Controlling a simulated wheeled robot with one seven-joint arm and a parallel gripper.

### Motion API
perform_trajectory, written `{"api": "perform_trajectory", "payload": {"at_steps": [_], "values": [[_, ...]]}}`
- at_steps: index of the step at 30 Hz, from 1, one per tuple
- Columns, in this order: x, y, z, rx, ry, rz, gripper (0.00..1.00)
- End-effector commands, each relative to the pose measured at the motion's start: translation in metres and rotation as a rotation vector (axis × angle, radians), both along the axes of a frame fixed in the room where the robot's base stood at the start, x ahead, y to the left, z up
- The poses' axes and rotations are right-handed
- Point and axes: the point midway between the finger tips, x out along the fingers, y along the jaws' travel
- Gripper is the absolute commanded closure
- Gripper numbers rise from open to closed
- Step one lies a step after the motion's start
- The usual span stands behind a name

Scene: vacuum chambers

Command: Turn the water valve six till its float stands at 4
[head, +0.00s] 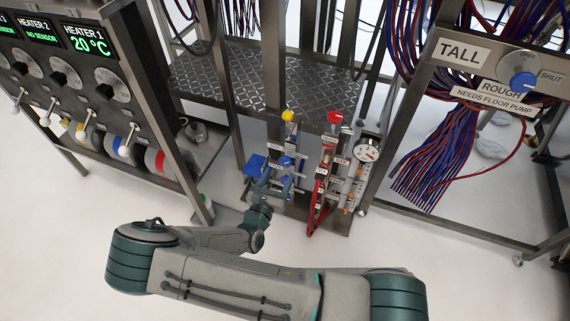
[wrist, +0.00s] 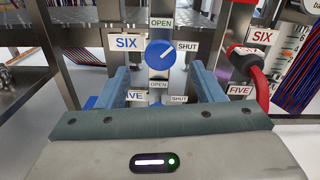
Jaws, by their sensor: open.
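The water valve six is a round blue knob (wrist: 160,53) in the wrist view, beside a SIX label, with OPEN above and SHUT at right. Its white mark points up and right, between those words. My gripper (wrist: 163,74) is open, its two blue-grey fingers apart just below and either side of the knob, holding nothing. In the head view my gripper (head: 263,205) reaches toward the blue valve column. A scaled flow gauge (wrist: 294,48) is partly in view at right; its float reading cannot be told.
A FIVE valve sits below, mostly hidden by my gripper. A red hose fitting (wrist: 247,60) with its own SIX and FIVE labels stands at right. The head view shows a round dial (head: 367,150), a heater panel (head: 75,65) at left and a frame marked TALL (head: 460,52) at right.

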Motion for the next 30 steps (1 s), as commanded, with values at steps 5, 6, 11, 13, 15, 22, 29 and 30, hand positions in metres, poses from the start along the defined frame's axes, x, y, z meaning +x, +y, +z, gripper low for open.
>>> {"api": "perform_trajectory", "payload": {"at_steps": [5,6,11,13,15,22,29,30], "values": [[0.034,-0.014,-0.003,-0.001,-0.002,-0.004,0.39],[0.040,-0.016,-0.003,0.000,-0.001,-0.003,0.39],[0.058,-0.021,-0.002,0.001,-0.002,-0.002,0.39],[0.062,-0.023,-0.001,0.000,-0.001,-0.001,0.39],[0.064,-0.023,0.000,0.000,0.000,-0.001,0.39],[0.065,-0.024,0.000,0.000,0.000,-0.001,0.39],[0.065,-0.024,0.000,0.001,0.000,-0.001,0.84],[0.065,-0.024,0.000,0.001,0.000,-0.001,0.84]]}}
